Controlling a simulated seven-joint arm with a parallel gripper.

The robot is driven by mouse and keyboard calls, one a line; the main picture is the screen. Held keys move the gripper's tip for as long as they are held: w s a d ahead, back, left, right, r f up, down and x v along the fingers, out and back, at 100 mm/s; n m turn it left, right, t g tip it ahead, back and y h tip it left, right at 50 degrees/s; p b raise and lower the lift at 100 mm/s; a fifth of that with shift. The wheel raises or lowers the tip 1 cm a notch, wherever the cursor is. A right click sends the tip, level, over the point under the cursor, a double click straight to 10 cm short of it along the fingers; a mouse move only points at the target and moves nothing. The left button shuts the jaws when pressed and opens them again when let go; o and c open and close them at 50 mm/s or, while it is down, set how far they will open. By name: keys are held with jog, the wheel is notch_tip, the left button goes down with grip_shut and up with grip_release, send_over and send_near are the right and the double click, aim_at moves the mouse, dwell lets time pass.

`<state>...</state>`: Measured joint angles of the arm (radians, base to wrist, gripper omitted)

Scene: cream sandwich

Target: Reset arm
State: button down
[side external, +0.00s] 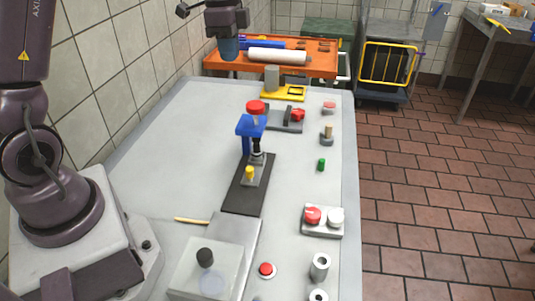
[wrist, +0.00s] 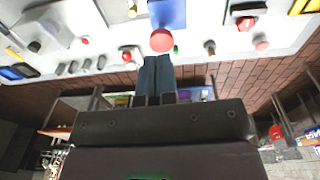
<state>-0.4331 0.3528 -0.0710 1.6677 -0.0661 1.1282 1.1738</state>
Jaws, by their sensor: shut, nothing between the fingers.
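My gripper (side external: 228,47) is raised above the far end of the grey table (side external: 190,130). In the wrist view its two dark blue-grey fingers (wrist: 156,60) are together, with nothing visible between them. A press with a blue head (side external: 250,127) and a red knob (side external: 256,106) stands on a black base in the middle of the table. In the wrist view its red knob (wrist: 162,40) and blue head (wrist: 167,13) appear just beyond the fingertips; they look apart from the fingers. The middle of my arm is out of frame in the side view.
A red-and-white button box (side external: 322,220), a red button (side external: 265,269) and metal cylinders (side external: 319,266) sit near the right edge. A grey block on a yellow base (side external: 284,92) stands at the far end. An orange cart (side external: 225,62) is behind. The table's left part is clear.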

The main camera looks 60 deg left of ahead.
jog(key=s+d+r+n+t, duration=0.2)
jog(key=s+d+r+n, duration=0.1)
jog(key=s+d, duration=0.4)
jog(key=s+d+r+n+t+y, duration=0.1)
jog(key=s+d+r+n+t, duration=0.2)
jog(key=s, duration=0.9)
jog(key=d+n, duration=0.3)
jog(key=shift+d+r, duration=0.25)
jog(key=shift+d, duration=0.1)
